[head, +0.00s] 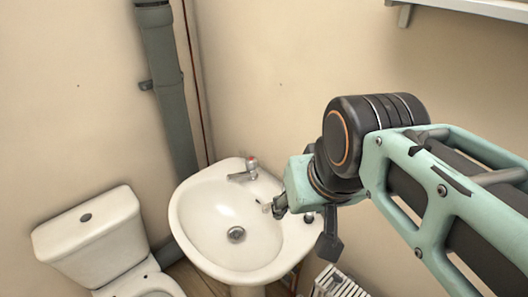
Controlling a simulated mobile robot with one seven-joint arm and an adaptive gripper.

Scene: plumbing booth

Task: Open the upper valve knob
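A tap (243,173) with a small knob (251,161) marked red stands on the back rim of the white washbasin. I see no other thing that is clearly the upper valve knob. My gripper (270,208) hangs over the right part of the basin, to the right of the tap and apart from it in the picture. Its fingers point left and look small, and I cannot tell whether they are open or shut. A dark part near the basin's right rim is partly covered by my arm, so I cannot tell what it is.
The washbasin (205,225) stands in the corner, with a toilet (95,235) at its left. A thick grey pipe (168,90) runs down the wall behind. A white shelf (480,8) is at top right. A white ribbed object (338,284) is low at right.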

